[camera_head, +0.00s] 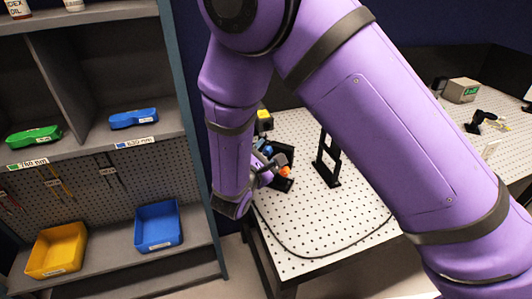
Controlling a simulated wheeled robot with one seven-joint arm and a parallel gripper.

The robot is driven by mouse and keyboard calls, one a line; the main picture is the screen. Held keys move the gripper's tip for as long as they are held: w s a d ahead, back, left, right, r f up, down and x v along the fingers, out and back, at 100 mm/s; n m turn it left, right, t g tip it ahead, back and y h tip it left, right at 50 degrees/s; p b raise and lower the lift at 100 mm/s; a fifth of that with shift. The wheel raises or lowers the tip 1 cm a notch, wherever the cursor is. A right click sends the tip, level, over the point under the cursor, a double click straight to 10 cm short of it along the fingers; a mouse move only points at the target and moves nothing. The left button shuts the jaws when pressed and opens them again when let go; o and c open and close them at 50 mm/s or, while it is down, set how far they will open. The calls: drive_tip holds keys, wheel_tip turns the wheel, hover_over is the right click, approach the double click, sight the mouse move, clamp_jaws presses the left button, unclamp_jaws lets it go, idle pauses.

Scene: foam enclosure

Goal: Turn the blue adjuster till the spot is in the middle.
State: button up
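A small blue part (268,150), which looks like the blue adjuster, shows on a dark mount at the left edge of the perforated optical table. An orange knob (285,172) sits just below and right of it. My gripper (272,168) is beside these parts, close to the blue one. Its fingers are small, dark and partly hidden by my purple arm, so I cannot tell whether they touch the adjuster or are open. No light spot can be made out.
A black upright frame (326,160) stands right of the mount, and a yellow-topped part (264,121) behind it. A black cable (330,256) curves over the perforated table (345,225). A box with a green display (461,90) stands far right. Shelves (100,155) with bins stand left.

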drive_tip(key=v, duration=1.1)
idle(0.3)
